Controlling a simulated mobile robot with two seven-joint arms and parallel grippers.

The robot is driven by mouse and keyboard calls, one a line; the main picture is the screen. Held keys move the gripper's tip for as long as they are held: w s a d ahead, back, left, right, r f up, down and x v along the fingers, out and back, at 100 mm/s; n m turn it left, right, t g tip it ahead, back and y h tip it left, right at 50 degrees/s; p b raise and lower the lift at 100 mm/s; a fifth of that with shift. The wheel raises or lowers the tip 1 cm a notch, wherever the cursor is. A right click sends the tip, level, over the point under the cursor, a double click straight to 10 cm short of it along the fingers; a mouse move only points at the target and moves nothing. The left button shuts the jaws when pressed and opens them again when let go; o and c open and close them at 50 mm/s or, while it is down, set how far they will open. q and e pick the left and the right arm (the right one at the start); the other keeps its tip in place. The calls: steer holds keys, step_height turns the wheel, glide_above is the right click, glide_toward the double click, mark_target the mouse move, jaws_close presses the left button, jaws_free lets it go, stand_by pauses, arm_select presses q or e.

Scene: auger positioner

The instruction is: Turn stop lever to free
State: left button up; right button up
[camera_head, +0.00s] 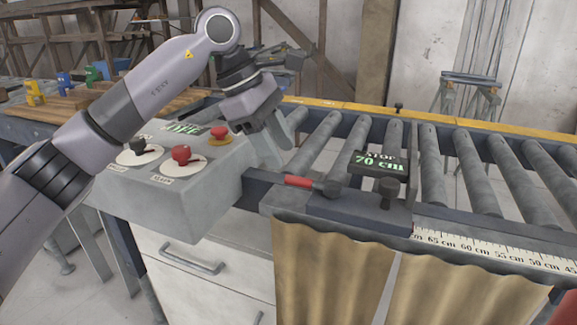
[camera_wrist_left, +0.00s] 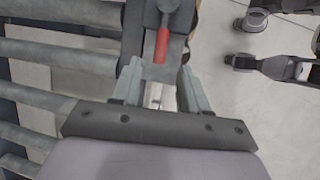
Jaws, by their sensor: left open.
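The stop lever has a red handle (camera_head: 298,181) that points left from a dark pivot (camera_head: 328,188) on the stop block (camera_head: 355,208), at the front edge of the roller conveyor. The red handle also shows in the left wrist view (camera_wrist_left: 161,45), just beyond and between the fingertips. My left gripper (camera_head: 279,148) is open and empty, a little above and left of the handle, with its fingers pointing down. In the left wrist view the open fingers (camera_wrist_left: 160,80) do not appear to touch the handle. My right gripper is not in view.
A sign (camera_head: 379,162) on the stop reads 70 cm, beside a dark knob (camera_head: 389,190). A control box (camera_head: 190,185) with red buttons stands close left of the lever. Rollers (camera_head: 430,165) lie behind, a ruler (camera_head: 490,250) runs right, and brown curtains (camera_head: 330,275) hang below.

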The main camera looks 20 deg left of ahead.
mark_target(294, 177)
arm_select(q)
steer(key=shift+x, duration=2.7)
jaws_close()
